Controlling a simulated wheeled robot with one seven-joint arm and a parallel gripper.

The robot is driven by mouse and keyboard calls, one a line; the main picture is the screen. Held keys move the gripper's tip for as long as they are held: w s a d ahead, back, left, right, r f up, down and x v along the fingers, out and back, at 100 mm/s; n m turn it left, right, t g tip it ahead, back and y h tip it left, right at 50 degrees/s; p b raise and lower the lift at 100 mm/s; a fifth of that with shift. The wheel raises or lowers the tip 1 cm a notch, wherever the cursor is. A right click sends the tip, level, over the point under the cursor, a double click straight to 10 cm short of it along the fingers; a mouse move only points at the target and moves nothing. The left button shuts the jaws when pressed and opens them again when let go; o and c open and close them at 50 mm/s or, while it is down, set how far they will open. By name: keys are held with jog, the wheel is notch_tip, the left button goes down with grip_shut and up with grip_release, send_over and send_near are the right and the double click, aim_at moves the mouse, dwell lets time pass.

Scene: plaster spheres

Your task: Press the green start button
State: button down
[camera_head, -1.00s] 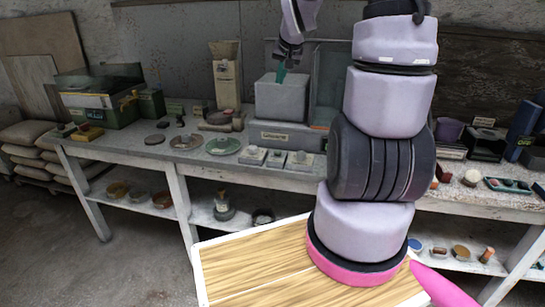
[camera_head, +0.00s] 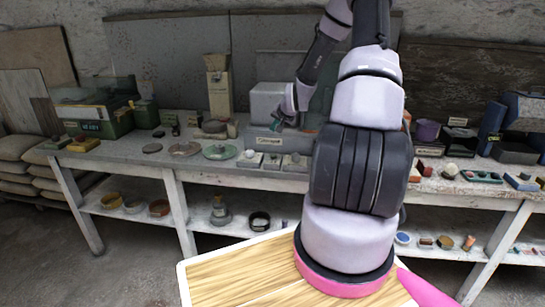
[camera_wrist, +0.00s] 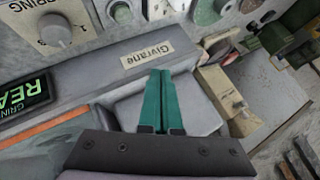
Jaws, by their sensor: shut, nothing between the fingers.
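My gripper (camera_wrist: 166,100) is shut and empty, its two teal fingers together. In the head view my gripper (camera_head: 276,126) is low at the front of the grey machine (camera_head: 268,97), above its name label. In the wrist view the fingers reach toward the machine's label (camera_wrist: 147,54); contact cannot be told. A greenish round piece (camera_wrist: 206,11) is cut by the wrist view's top edge, apart from the fingertips; I cannot tell whether it is the start button. A dial (camera_wrist: 55,30) and a lit green display (camera_wrist: 22,95) are at the left.
Small control boxes (camera_head: 272,161) stand in front of the machine. A green dish (camera_head: 220,152) and other discs lie left of them on the workbench (camera_head: 130,150). A tall beige carton (camera_head: 219,92) stands behind. The lower shelf holds small pots.

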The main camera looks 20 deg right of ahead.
aim_at(274, 155)
jog(key=shift+f, duration=0.1)
jog(key=shift+f, duration=4.3)
jog(key=shift+f, duration=0.4)
